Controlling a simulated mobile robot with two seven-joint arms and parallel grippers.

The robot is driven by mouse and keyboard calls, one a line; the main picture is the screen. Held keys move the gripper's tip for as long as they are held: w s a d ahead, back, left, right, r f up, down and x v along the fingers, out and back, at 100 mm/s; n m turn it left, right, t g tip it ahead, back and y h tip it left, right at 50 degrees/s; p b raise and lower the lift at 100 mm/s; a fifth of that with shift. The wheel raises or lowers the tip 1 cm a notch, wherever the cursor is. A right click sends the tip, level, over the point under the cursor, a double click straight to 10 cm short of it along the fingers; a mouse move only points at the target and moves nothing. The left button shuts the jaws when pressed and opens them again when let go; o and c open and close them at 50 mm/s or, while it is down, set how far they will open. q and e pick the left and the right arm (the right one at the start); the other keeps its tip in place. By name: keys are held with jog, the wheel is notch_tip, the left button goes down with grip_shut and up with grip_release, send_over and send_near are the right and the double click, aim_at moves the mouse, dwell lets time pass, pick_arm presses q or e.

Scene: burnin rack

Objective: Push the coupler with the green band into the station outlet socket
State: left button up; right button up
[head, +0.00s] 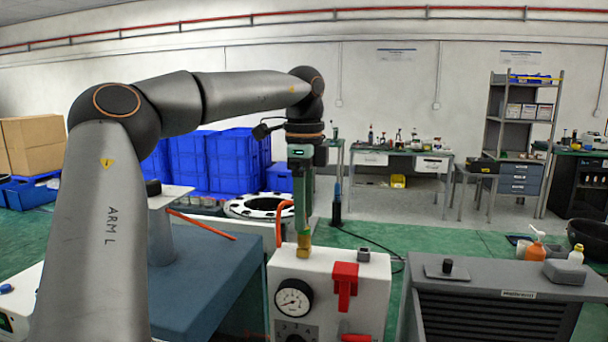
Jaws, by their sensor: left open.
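A white station box (330,263) stands low in the middle of the head view, with a round gauge (293,298) on its front. A small brass fitting (304,244) stands upright on its top; I cannot tell whether it is the coupler, the outlet socket or both together. My left gripper (303,226) points down directly above this fitting and is open. Its fingers hide what lies between and behind them, and contact cannot be told. No green band can be made out apart from my gripper's own green parts. My right gripper is not in view.
An orange hose (281,222) loops up just left of the gripper. A red lever (344,284) and a small grey block (363,255) sit right of the fitting. A grey cabinet (490,285) stands right, a blue-grey block (205,265) left.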

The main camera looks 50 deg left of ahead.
pick_arm(q)
notch_tip(320, 180, up, 9)
jog(key=p, duration=0.1)
jog(key=shift+r+p, duration=0.2)
jog(key=shift+p, duration=0.15)
dwell(0.5)
